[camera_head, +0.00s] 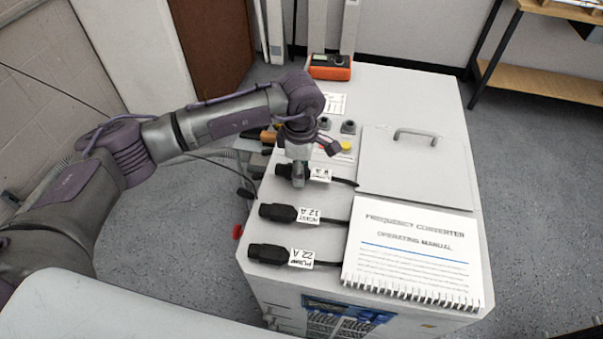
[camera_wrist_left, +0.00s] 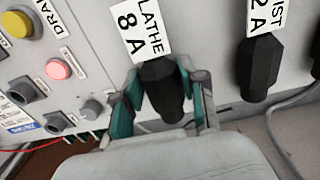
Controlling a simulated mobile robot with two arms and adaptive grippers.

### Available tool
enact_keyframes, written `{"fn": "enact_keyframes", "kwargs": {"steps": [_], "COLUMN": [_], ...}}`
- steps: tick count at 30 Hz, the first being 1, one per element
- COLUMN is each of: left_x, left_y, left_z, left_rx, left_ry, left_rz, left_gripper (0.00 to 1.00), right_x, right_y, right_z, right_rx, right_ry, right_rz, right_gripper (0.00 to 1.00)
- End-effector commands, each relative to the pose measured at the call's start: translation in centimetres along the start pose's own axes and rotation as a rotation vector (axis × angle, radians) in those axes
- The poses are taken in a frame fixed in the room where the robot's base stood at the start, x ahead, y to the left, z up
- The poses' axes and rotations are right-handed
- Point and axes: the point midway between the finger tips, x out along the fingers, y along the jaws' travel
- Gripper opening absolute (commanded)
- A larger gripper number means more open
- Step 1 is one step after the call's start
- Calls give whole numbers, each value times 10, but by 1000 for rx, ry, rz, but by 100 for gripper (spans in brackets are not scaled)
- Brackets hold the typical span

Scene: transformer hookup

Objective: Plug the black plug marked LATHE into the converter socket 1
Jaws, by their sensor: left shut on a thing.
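The black LATHE plug (camera_wrist_left: 163,90) lies on the white top of the converter cabinet (camera_head: 400,95), with its white tag (camera_wrist_left: 135,28) reading LATHE 8 A. My left gripper (camera_head: 298,178) comes down from above, and its fingers (camera_wrist_left: 165,110) are shut around the plug's body. In the head view the gripper partly hides this plug (camera_head: 283,170). The black HOIST plug (camera_head: 278,212) and the PUMP plug (camera_head: 267,253) lie in a row nearer to me. I cannot make out socket 1 in these views. My right gripper is not in view.
A spiral-bound manual (camera_head: 412,255) and a lidded panel with a handle (camera_head: 415,165) are right of the plugs. Buttons and knobs (camera_head: 348,127) stand beyond the LATHE plug. An orange meter (camera_head: 330,67) sits at the far edge. Cables trail from the plugs.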

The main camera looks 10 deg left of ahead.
Motion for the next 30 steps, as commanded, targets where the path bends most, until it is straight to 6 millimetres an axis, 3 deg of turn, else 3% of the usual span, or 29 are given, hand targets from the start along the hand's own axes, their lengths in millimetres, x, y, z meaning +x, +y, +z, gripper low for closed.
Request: {"fn": "enact_keyframes", "kwargs": {"steps": [16, 30], "left_x": [-46, -48], "left_y": [0, 0], "left_z": [0, 0], "left_rx": [1, 0], "left_ry": [-1, -1], "left_rz": [1, 0], "left_gripper": [11, 10], "right_x": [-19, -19], "right_y": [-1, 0], "right_z": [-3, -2], "right_rx": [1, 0], "right_ry": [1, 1], "right_rz": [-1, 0], "right_gripper": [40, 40]}}
